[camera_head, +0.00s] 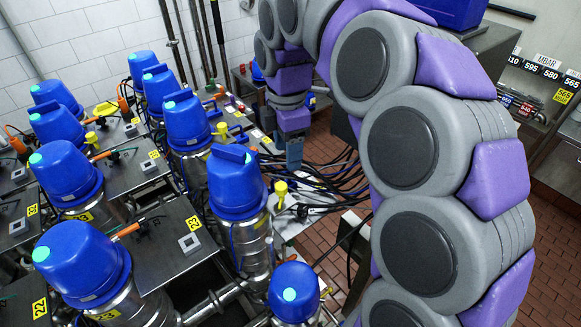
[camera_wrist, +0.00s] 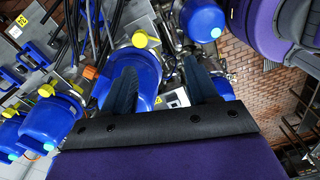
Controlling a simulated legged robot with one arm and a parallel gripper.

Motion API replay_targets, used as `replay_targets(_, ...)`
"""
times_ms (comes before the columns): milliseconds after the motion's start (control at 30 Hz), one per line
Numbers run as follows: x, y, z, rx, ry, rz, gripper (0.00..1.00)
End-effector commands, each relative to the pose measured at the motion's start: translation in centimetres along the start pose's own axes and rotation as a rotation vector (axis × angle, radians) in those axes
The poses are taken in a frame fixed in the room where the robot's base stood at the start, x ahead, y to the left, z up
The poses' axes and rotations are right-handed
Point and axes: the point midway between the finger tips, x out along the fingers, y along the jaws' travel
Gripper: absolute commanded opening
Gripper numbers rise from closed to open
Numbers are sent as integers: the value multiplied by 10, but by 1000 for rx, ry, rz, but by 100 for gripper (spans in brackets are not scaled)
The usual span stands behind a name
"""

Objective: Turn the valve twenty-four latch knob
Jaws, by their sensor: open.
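Several yellow latch knobs stand by blue-capped valves. In the head view, one yellow knob (camera_head: 281,190) is by the nearer middle valve (camera_head: 236,182), and another yellow knob (camera_head: 222,130) is farther back. I cannot read a 24 label, so I cannot tell which knob is valve twenty-four's. My gripper (camera_head: 294,158) points down behind the valve row, partly hidden. In the wrist view my gripper (camera_wrist: 162,78) is open, its two dark fingers apart with nothing gripped. A blue cap (camera_wrist: 140,70) shows beyond the fingers, with a yellow knob (camera_wrist: 140,38) above it, apart from the fingertips.
Several blue-capped valves (camera_head: 80,262) crowd the left and front, with steel plates (camera_head: 155,262) between them. Dark cables (camera_head: 325,170) run beside my gripper. A bench (camera_head: 530,90) with number labels stands at right. Brick floor (camera_head: 330,245) is partly clear.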

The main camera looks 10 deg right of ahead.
Motion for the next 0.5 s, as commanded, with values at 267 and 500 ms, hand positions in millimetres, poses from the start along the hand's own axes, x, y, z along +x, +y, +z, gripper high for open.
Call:
replay_targets(267, -28, 35, 17, -203, -2, 9, 59)
replay_targets(500, -20, 36, 37, -228, 8, 13, 59)
